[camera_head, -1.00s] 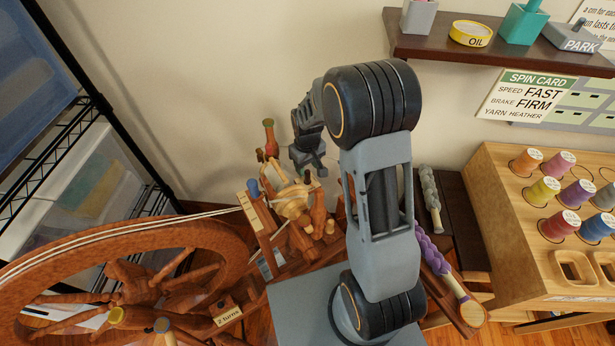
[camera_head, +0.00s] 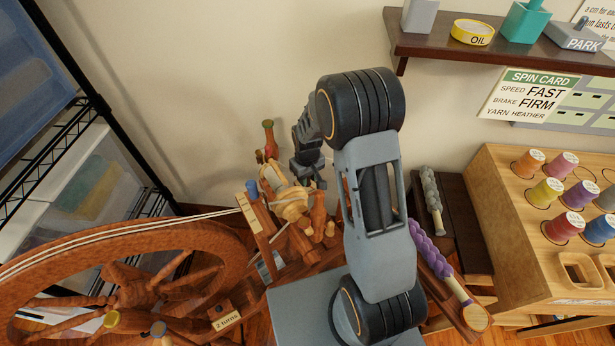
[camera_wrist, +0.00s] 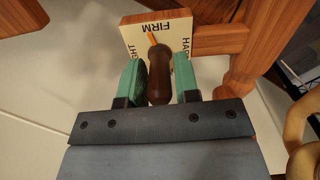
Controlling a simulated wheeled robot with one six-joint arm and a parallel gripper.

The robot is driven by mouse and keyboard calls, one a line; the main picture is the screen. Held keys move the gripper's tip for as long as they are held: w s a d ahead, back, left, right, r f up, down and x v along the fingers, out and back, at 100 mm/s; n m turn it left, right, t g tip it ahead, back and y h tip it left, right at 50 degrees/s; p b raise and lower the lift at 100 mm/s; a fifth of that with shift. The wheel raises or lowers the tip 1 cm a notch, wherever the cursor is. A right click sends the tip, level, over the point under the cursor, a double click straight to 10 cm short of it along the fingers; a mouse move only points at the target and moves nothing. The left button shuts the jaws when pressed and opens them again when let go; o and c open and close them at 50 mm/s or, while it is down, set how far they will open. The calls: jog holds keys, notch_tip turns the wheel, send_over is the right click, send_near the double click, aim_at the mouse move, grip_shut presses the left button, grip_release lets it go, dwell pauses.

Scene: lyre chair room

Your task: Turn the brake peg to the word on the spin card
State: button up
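The brake peg (camera_wrist: 160,78) is a dark brown turned knob in front of a pale word plate (camera_wrist: 133,32) in the wrist view. The plate reads FIRM in the middle, upside down, with partly hidden words ending in GHT at left and starting HA at right. The peg's orange pointer (camera_wrist: 152,39) points at FIRM. My gripper (camera_wrist: 160,82) has its green fingers on either side of the peg, apparently with slight gaps; contact is unclear. In the head view my gripper (camera_head: 309,172) is over the spinning wheel's head and hides the peg. The spin card (camera_head: 530,96) reads SPEED FAST, BRAKE FIRM, YARN HEATHER.
The large drive wheel (camera_head: 120,285) stands at left, with a "2 turns" tag (camera_head: 227,320). A green-topped reddish peg (camera_head: 269,138) rises close left of my gripper. A dark shelf (camera_head: 450,40) juts out upper right, above a thread rack (camera_head: 500,190). A wire rack (camera_head: 70,130) stands far left.

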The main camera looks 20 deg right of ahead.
grip_shut()
jog(key=shift+m, duration=1.5)
jog(key=shift+o, duration=1.9)
grip_release()
jog(key=shift+r, duration=0.1)
notch_tip(320, 180, up, 14)
jog(key=p, duration=0.3)
jog(key=shift+f, duration=0.2)
